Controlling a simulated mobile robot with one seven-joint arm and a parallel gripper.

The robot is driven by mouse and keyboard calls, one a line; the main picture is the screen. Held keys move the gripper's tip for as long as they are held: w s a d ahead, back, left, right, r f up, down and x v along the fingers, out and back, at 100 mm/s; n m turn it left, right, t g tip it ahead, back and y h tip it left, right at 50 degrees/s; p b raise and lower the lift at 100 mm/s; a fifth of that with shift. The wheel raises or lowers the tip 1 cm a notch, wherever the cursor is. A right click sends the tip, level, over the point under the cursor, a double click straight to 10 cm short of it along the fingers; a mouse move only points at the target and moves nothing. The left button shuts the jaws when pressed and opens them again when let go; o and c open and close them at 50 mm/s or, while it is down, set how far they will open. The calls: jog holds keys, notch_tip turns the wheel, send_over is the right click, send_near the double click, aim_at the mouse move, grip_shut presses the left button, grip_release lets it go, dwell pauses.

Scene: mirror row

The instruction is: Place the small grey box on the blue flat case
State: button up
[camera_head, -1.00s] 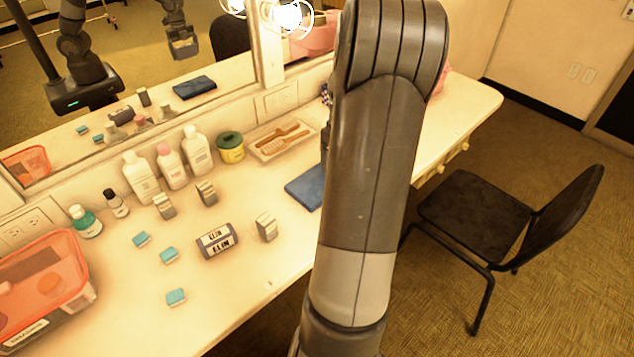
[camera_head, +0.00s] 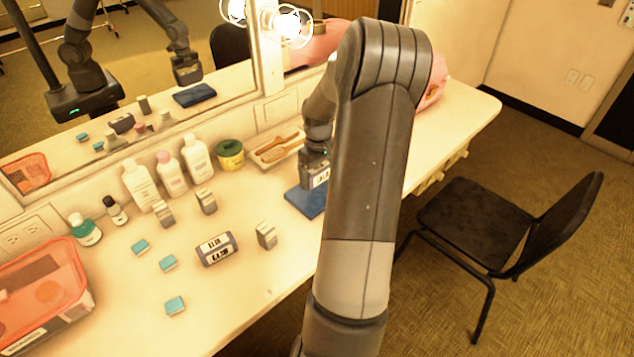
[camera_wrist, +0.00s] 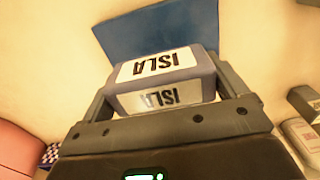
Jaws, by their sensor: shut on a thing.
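The small grey box (camera_wrist: 200,73) has white labels reading ISLA and sits between the two fingers of my gripper (camera_wrist: 164,93) in the wrist view. My gripper (camera_head: 316,165) is shut on it. In the head view the grey box (camera_head: 318,179) is over the blue flat case (camera_head: 303,202), which lies on the counter; my arm hides part of the case. The case also shows beyond the box in the wrist view (camera_wrist: 150,35). I cannot tell whether the box touches the case.
A similar grey box labelled ELIN (camera_head: 217,248) lies on the counter among small blue and grey blocks. White bottles (camera_head: 140,185), a green-and-yellow tub (camera_head: 230,155) and a brush tray (camera_head: 277,150) stand along the mirror. A black chair (camera_head: 480,220) is at the right.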

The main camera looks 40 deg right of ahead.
aim_at(317, 190)
jog(key=shift+w+a+f, duration=0.1)
jog(key=shift+w+f, duration=0.1)
jog(key=shift+f, duration=1.95)
jog(key=shift+f, duration=0.1)
jog(key=o, duration=0.7)
jog(key=shift+o, duration=0.2)
